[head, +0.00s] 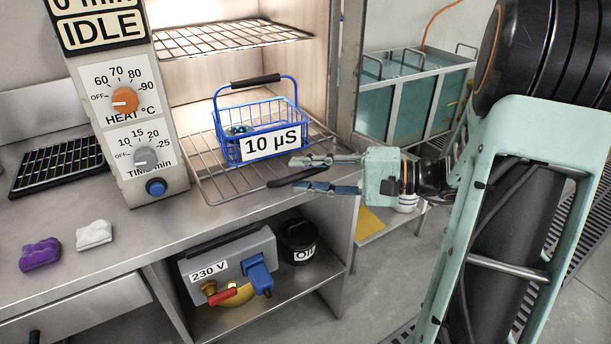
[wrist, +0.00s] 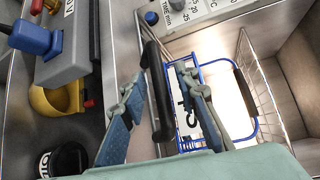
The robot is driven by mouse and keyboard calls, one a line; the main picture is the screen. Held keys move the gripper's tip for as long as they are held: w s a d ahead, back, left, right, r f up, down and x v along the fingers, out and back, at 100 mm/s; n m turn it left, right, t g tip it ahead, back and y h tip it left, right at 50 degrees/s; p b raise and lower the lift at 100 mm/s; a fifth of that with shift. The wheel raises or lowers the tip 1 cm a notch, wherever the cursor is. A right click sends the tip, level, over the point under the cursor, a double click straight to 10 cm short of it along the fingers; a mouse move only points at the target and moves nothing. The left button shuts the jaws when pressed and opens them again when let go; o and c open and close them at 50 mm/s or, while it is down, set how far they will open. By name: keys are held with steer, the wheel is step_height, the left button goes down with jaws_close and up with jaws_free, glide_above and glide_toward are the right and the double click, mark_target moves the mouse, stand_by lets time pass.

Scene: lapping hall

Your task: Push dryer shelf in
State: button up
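The dryer shelf (head: 222,188) is a wire rack sticking partly out of the lit dryer chamber, with a black handle bar (head: 297,177) at its front. A blue wire basket (head: 230,149) labelled "10 µS" stands upright on it, its handle raised. My gripper (head: 293,174) comes in from the right, its two fingers apart. In the wrist view the black handle bar (wrist: 157,95) shows between the open fingers (wrist: 160,100); I cannot tell whether they touch it. The basket (wrist: 215,100) also shows there, partly behind a finger.
The dryer's control panel (head: 146,120) with "IDLE" display stands left of the opening. An upper wire shelf (head: 228,37) is above the basket. A purple block (head: 40,254) and a white block (head: 94,235) lie on the steel counter. Below are a 230 V box (head: 225,262) and a black can (head: 298,240).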

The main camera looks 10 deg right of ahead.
jaws_close()
steer(key=shift+w+a, duration=0.1)
steer(key=shift+w, duration=0.05)
stand_by(0.4)
